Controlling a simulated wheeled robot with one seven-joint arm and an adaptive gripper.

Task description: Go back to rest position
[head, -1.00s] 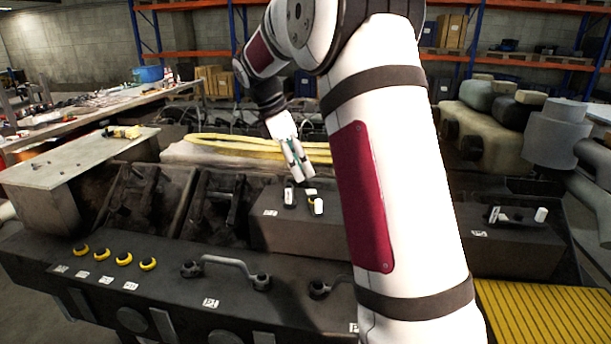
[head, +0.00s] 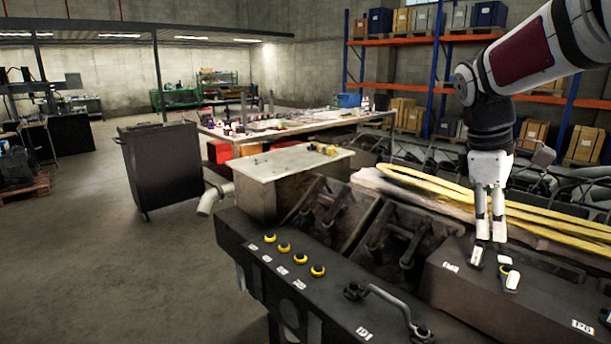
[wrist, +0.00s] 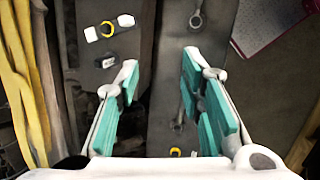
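Yellow straps (head: 450,195) lie behind the block. Several yellow-ringed knobs (head: 284,247) and a metal handle (head: 390,301) are on the engine's near side. The floor (head: 110,270) at left is clear.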

